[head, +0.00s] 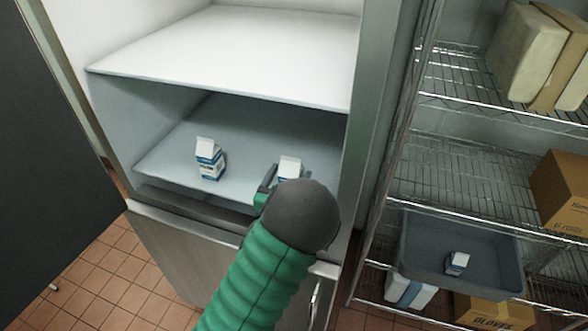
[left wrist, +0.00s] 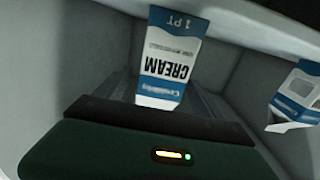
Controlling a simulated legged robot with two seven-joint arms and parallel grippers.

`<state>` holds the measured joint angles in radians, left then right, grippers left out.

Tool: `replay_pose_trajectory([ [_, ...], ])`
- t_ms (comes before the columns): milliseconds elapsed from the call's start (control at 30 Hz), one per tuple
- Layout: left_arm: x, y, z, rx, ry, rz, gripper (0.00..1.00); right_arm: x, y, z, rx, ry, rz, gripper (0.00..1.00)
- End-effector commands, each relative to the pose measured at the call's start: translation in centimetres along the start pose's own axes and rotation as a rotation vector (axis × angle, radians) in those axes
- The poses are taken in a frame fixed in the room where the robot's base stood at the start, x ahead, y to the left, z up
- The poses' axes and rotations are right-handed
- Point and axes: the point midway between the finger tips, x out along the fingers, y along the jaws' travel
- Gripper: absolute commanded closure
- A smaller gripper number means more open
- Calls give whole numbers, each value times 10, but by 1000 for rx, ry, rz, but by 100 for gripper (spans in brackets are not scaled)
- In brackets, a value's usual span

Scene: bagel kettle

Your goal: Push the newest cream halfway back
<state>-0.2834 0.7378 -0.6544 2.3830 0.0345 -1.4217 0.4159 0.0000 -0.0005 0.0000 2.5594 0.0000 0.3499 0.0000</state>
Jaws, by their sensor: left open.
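Two white and blue cream cartons stand upright on the lower shelf (head: 160,165) of the open fridge. The left carton (head: 209,159) is fully visible. The right carton (head: 289,167) shows only its top above my left gripper (head: 268,184), which is right in front of it. In the left wrist view, which looks upside down, one cream carton (left wrist: 172,55) is straight ahead of the gripper and another (left wrist: 298,94) is off to the right. My left gripper is open; its wrist hides much of it. I cannot tell whether it touches the carton. My right gripper is not in view.
A third carton (head: 457,263) sits in a grey bin (head: 415,255) on the wire rack at right. Cardboard boxes (head: 562,190) share the rack. The upper fridge shelf (head: 230,50) is empty and hangs over the lower one. The shelf behind the cartons looks clear.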

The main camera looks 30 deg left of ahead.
Motion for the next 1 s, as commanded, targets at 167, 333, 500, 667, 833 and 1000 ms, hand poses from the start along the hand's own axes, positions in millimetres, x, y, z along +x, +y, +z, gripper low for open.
replay_pose_trajectory([
  [167,30,0,-2,1,0,-1,22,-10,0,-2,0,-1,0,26],
  [333,40,0,-1,-1,1,-1,22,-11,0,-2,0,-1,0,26],
  [500,40,0,0,-2,1,-1,22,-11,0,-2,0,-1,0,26],
  [667,40,0,0,-2,1,-1,38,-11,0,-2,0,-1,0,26],
  [833,40,0,0,-1,1,0,60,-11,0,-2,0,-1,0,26],
  [1000,40,0,0,-1,0,0,82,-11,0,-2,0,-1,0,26],
])
